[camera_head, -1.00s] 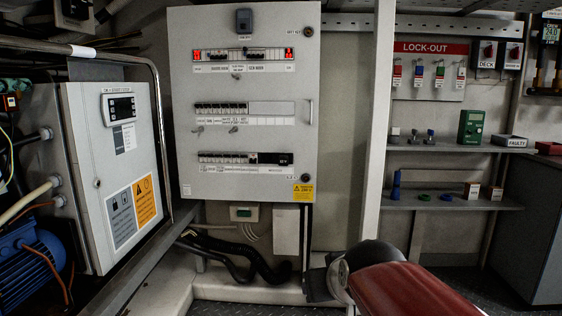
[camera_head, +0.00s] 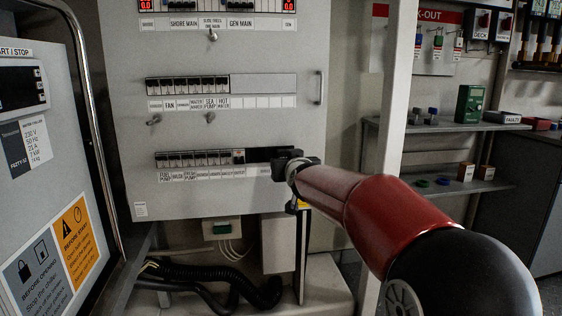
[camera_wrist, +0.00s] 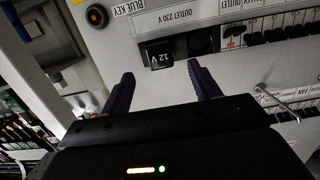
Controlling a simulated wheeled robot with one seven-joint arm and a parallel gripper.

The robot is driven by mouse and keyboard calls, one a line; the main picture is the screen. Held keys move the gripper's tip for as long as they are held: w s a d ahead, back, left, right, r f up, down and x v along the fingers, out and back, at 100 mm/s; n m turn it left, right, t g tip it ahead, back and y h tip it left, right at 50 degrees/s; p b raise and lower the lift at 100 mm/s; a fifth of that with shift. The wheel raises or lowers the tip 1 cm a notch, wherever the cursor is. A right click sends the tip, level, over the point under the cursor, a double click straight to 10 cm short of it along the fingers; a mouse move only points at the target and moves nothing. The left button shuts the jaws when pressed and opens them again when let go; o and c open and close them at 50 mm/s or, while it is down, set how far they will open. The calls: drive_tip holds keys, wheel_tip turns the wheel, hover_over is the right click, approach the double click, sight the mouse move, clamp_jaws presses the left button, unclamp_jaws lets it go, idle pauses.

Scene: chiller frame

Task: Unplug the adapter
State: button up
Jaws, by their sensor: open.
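The adapter (camera_wrist: 157,54) is a small black block marked 12 V in the wrist view, which shows the panel upside down. It sits on the panel at the strip labelled OUTLET 230 V. My gripper (camera_wrist: 164,82) is open, with its two dark fingers apart and pointing at the panel. The adapter lies beyond the fingertips, roughly between them, with nothing held. In the head view my gripper (camera_head: 290,165) is in front of the panel's lower right, and I cannot make out the adapter there.
A dark socket (camera_wrist: 203,40) is beside the adapter. A round black key switch (camera_wrist: 97,17) is near the panel edge. A metal toggle (camera_wrist: 275,101) sticks out nearby. The white panel (camera_head: 120,110) has breaker rows. A post (camera_head: 389,120) and shelves (camera_head: 450,125) stand right.

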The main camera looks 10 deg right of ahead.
drive_tip(key=shift+w+f+p, duration=0.2)
drive_tip(key=shift+w+p, duration=0.15)
drive_tip(key=shift+w, duration=0.85)
drive_tip(key=shift+w+f+p, duration=0.15)
drive_tip(key=shift+w+p, duration=0.15)
drive_tip(key=shift+w, duration=0.85)
drive_tip(key=shift+w+f+p, duration=0.2)
drive_tip(key=shift+w+p, duration=0.15)
drive_tip(key=shift+w, duration=0.85)
drive_tip(key=shift+c, duration=0.3)
drive_tip(key=c, duration=1.2)
drive_tip(key=shift+s+b, duration=1.7)
drive_tip(key=shift+s, duration=0.6)
drive_tip(key=shift+s, duration=0.25)
drive_tip(key=shift+s+b, duration=1.95)
drive_tip(key=shift+s, duration=1.05)
